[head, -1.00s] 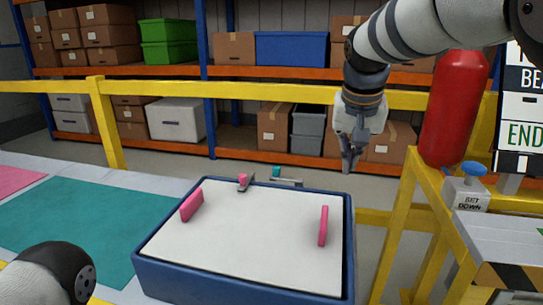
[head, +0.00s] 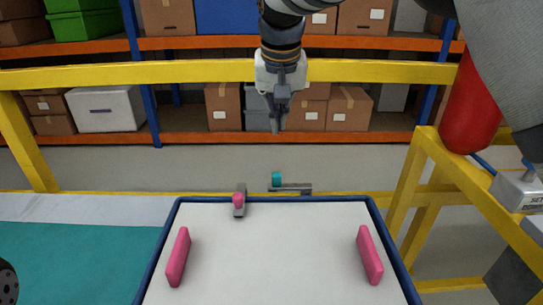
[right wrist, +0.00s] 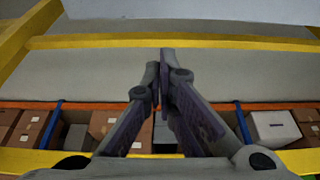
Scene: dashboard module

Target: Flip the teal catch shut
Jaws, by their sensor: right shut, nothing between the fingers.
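The teal catch (head: 277,179) is at the far edge of a blue box with a white lid (head: 270,235). It has a teal end at the left of a grey bar that lies sideways, just behind the rim. A pink-tipped catch (head: 239,200) stands to its left, with its grey part over the lid's edge. My right gripper (head: 277,128) points down above and beyond the teal catch, apart from it. It is shut and empty; its fingertips meet in the right wrist view (right wrist: 161,60). The catch is not seen in that view. My left gripper is not in view.
Two pink handles (head: 178,257) (head: 369,255) stand on the lid. A yellow rail (head: 130,75) runs behind, with shelves of boxes (head: 228,106) beyond. A yellow stand with a red cylinder (head: 468,110) is at the right. The floor behind the box is clear.

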